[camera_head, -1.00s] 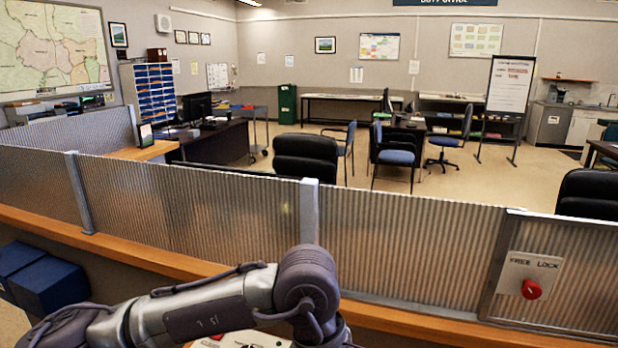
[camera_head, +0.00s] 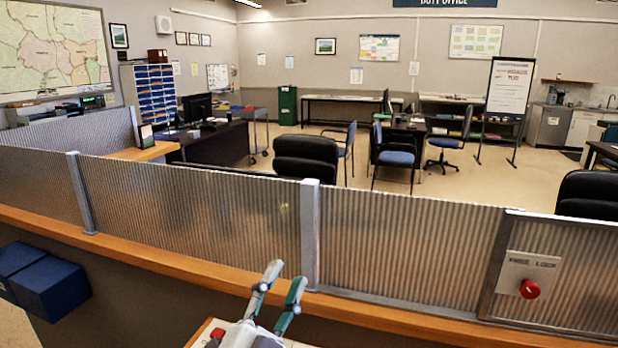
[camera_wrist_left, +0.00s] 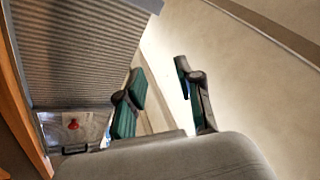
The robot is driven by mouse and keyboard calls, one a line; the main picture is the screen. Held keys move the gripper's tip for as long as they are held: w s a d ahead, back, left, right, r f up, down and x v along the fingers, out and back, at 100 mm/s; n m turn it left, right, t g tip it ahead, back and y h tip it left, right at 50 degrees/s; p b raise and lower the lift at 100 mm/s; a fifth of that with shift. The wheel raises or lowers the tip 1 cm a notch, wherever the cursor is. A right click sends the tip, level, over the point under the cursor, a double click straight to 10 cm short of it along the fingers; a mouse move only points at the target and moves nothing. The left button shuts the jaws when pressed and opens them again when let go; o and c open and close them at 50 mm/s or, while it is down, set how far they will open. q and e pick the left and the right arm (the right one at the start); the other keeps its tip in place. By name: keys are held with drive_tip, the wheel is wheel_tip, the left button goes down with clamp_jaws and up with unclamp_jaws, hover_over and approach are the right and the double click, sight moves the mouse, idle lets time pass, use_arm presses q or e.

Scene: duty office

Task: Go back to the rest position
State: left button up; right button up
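My left gripper (camera_head: 287,274) shows at the bottom middle of the head view, its two teal-and-grey fingers pointing up toward the corrugated partition. The fingers are apart with nothing between them. In the left wrist view the same gripper (camera_wrist_left: 160,82) is open and empty, with bare wall or floor behind the fingers. My right gripper is not in view.
A corrugated partition (camera_head: 400,235) with a wooden ledge (camera_head: 150,256) crosses in front. A red knob (camera_head: 530,289) sits on its right panel, and shows in the left wrist view (camera_wrist_left: 73,124). Blue boxes (camera_head: 48,286) are at lower left. Office desks and chairs stand beyond.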

use_arm(q)
drive_tip(key=s+a+f+n+g+y, duration=0.2)
drive_tip(key=a+f+n+g+y, duration=0.3)
drive_tip(key=f, duration=0.6)
drive_tip(key=s+a+f+n+g+y, duration=0.35)
drive_tip(key=a+f, duration=0.35)
drive_tip(key=f, duration=0.5)
drive_tip(key=s+a+f+n+g, duration=0.2)
drive_tip(key=s+f+g, duration=0.35)
drive_tip(key=s, duration=0.35)
drive_tip(key=s+a+f+n+g, duration=0.2)
drive_tip(key=s+a+f+g, duration=0.15)
drive_tip(key=s+f, duration=0.45)
wheel_tip(320, 180, down, 26)
drive_tip(key=s+f+g, duration=0.1)
drive_tip(key=s+g, duration=0.1)
drive_tip(key=s, duration=0.1)
drive_tip(key=s+a+f, duration=0.2)
drive_tip(key=s+f, duration=1.3)
drive_tip(key=shift+s+g+y+b, duration=0.3)
drive_tip(key=shift+g+y, duration=0.05)
drive_tip(key=shift+y, duration=0.1)
